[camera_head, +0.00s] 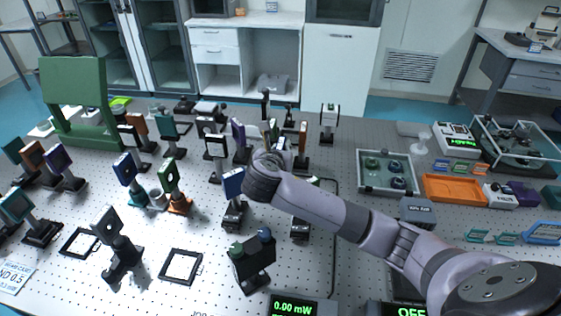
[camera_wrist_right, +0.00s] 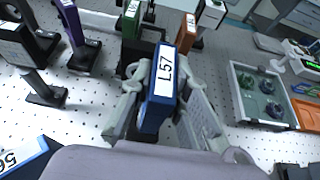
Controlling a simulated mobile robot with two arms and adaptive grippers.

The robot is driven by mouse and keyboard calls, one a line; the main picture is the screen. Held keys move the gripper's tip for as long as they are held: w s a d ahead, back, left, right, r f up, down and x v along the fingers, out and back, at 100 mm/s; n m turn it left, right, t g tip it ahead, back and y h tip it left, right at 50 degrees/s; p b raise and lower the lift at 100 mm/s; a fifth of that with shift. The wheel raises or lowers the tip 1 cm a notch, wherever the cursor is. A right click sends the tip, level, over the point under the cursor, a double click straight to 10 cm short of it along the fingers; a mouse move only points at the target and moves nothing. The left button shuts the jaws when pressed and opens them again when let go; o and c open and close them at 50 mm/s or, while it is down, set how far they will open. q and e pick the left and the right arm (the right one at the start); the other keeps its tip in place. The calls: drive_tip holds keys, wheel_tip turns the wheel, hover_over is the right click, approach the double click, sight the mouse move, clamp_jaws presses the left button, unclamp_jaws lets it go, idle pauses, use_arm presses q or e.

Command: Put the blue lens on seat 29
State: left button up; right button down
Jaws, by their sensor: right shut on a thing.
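My right gripper (camera_wrist_right: 163,95) is shut on a blue lens (camera_wrist_right: 153,115), a blue plate with a white label reading L57 on its top edge. The plate stands upright between the two grey fingers. In the head view my right gripper (camera_head: 264,178) is seen from behind, and the wrist hides the held lens. I cannot tell whether the lens is clear of the table. I cannot read a seat number 29 in either view. My left gripper is not in view.
Another blue plate (camera_head: 232,183) stands just left of the gripper. Green (camera_wrist_right: 131,18), orange (camera_wrist_right: 187,34) and purple (camera_wrist_right: 71,22) plates stand beyond the held lens. Black square frames (camera_head: 198,268) lie at the front left. A grey tray (camera_head: 387,190) and orange tray (camera_head: 455,202) are at the right.

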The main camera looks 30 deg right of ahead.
drive_tip(key=shift+f, duration=2.05)
drive_tip(key=c, duration=2)
unclamp_jaws()
drive_tip(key=shift+f, duration=0.2)
drive_tip(key=o, duration=0.5)
drive_tip(key=shift+c, duration=0.2)
